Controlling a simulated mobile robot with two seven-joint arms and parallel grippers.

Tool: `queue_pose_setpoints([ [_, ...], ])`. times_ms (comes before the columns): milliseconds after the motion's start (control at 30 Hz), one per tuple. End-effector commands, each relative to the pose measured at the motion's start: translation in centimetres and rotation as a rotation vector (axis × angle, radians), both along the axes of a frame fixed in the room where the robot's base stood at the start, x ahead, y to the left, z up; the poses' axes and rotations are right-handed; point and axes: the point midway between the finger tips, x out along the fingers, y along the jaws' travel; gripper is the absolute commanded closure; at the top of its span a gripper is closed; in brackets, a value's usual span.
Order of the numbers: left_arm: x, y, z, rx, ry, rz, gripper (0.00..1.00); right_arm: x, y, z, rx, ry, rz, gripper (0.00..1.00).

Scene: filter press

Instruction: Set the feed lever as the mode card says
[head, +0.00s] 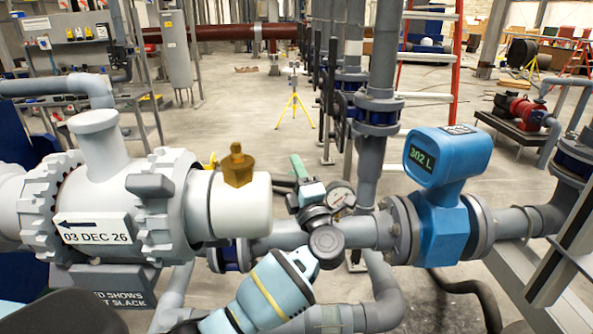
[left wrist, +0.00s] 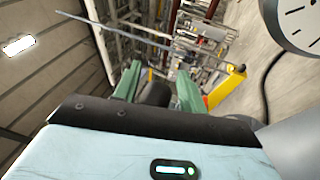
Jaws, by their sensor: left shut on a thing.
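My left gripper (head: 293,178) is in the middle of the head view, beside the pressure gauge. Its green fingers also show in the left wrist view (left wrist: 157,75). They are shut on a dark rounded grip (left wrist: 155,93), which looks like the feed lever's handle. In the head view the dark grip (head: 283,183) shows only in part behind the fingers, and my wrist hides what lies below. I cannot tell the lever's setting. No mode card is clearly readable. A dark sign (head: 118,298) at lower left shows only part of its words, including "SHOWS" and "SLACK". My right gripper is not in view.
The gauge (head: 341,195) is close to my gripper. A blue flow meter (head: 434,160) reading "302 L" stands to the right. A large white valve body (head: 110,190) with a brass fitting (head: 237,166) and a "03 DEC 26" plate (head: 95,231) is at left. Open floor lies behind.

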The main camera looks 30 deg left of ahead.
Motion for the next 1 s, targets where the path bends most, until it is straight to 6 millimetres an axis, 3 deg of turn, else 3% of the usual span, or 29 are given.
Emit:
queue_pose_setpoints([
  [33,0.4,0.7,-1.6,-0.005,0.028,0.013,0.73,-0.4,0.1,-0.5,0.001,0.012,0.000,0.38],
  [367,1.7,1.8,-1.5,-0.006,0.025,0.015,0.71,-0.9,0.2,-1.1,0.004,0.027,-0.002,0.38],
  [767,1.9,2.0,-1.3,-0.006,0.022,0.017,0.71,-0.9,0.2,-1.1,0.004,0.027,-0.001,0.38],
  [800,1.9,2.0,-1.3,-0.006,0.022,0.017,0.56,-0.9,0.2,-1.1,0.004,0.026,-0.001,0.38],
  [867,1.9,2.0,-1.3,-0.006,0.022,0.017,0.48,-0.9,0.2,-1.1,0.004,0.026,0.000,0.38],
  [1000,1.9,1.9,-1.1,-0.004,0.019,0.015,0.45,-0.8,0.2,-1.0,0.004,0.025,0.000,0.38],
])
